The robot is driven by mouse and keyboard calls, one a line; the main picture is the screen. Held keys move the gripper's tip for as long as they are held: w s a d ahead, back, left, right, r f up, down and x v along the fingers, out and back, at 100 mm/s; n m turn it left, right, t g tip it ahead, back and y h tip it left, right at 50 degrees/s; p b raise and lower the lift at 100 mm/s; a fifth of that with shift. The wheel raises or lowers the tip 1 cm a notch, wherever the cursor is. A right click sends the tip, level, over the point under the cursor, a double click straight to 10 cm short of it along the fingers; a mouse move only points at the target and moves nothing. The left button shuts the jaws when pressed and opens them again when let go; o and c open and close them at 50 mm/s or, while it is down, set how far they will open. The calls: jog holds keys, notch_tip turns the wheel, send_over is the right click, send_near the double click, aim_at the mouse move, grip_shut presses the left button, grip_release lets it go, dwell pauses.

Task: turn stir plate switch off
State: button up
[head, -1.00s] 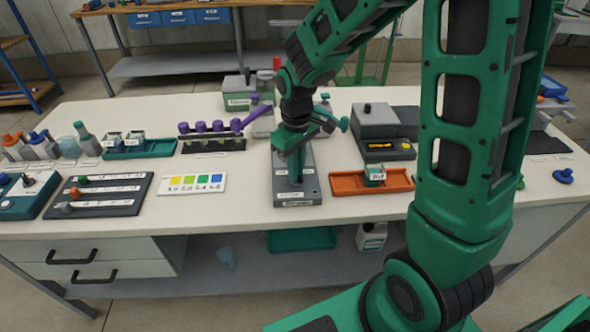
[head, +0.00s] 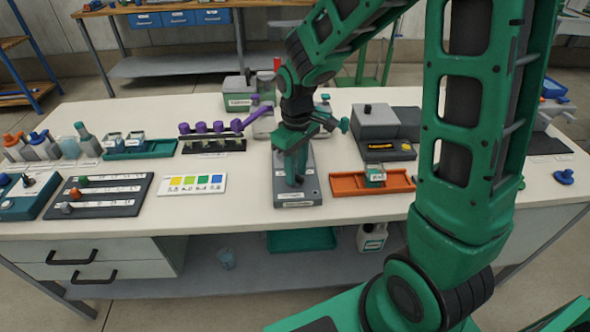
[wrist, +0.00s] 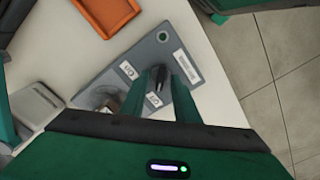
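The stir plate (head: 312,187) is a grey box near the front middle of the bench. In the wrist view its grey top (wrist: 128,55) carries white labels and a green round light (wrist: 162,37). A dark upright switch lever (wrist: 158,77) stands on it between two labels. My gripper (head: 295,183) points down over the plate in the head view. In the wrist view its two green fingers (wrist: 160,84) stand apart, one on each side of the lever. Whether they touch it is hard to tell. A dark round knob (wrist: 107,100) is partly hidden beside the left finger.
An orange tray (head: 345,187) with a small labelled block lies right of the plate. A colour chart (head: 191,185) and a dark slider panel (head: 98,208) lie left. Purple-capped tubes (head: 202,128) and a grey instrument (head: 375,125) stand behind. Bare bench lies between chart and plate.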

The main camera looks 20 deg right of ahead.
notch_tip(320, 180, up, 10)
jog(key=shift+r, duration=0.25)
jog(key=shift+d, duration=0.1)
dwell(0.5)
jog(key=s+d+m, duration=0.6)
jog(key=s+d, duration=0.2)
jog(key=s, duration=0.4)
jog(key=s+d+m, duration=0.6)
jog(key=s+d, duration=0.3)
jog(key=s, duration=0.3)
jog(key=shift+r, duration=0.35)
